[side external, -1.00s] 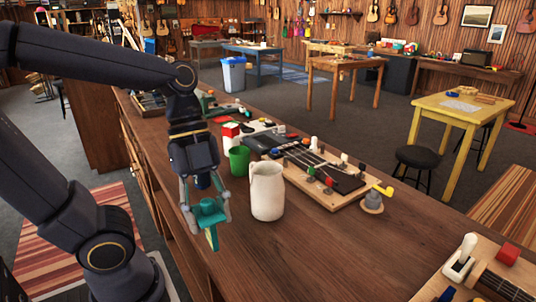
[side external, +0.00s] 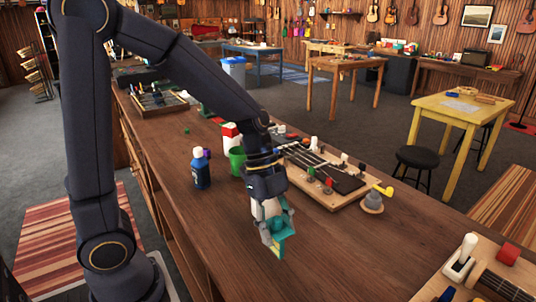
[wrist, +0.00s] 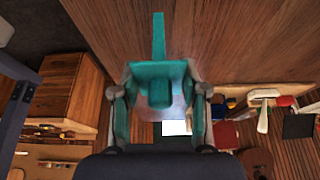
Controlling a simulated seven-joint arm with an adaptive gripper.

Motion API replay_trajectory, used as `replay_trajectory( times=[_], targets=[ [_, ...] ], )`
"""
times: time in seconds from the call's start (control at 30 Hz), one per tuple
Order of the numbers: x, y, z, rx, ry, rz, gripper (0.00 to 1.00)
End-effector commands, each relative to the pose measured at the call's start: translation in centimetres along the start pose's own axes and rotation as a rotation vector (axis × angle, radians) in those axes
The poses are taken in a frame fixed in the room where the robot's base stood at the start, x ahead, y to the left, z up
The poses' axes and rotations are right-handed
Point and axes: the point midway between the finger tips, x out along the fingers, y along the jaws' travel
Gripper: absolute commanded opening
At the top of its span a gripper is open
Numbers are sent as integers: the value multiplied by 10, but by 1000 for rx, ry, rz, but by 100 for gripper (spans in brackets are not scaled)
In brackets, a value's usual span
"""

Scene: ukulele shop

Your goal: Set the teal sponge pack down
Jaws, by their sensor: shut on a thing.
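The teal sponge pack (side external: 283,241) is in my gripper (side external: 275,229), which is shut on it. In the side external view it hangs low over the brown workbench top (side external: 330,250), in front of the white pitcher, and I cannot tell if its lower end touches the wood. In the wrist view the pack (wrist: 158,72) sits between the two fingers of my gripper (wrist: 160,105), with a long thin teal part reaching out over the wood.
A blue bottle with a white cap (side external: 201,170) and a green cup (side external: 237,161) stand behind my gripper. A board with a fretted neck (side external: 325,175) lies at the right, with a grey stacked piece (side external: 372,202) at its corner.

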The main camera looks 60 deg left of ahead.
Motion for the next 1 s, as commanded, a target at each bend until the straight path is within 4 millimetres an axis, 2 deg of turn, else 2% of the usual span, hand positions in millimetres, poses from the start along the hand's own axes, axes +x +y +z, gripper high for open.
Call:
replay_trajectory(
  times=[0.2,0.63,0.67,0.87,1.0],
  targets=[
    [29,-3,11,-1,0,4,9],
    [35,-3,14,0,0,2,9],
    [35,-3,14,0,0,1,47],
    [34,-3,14,0,0,0,68],
    [34,-3,14,0,0,0,69]
  ],
)
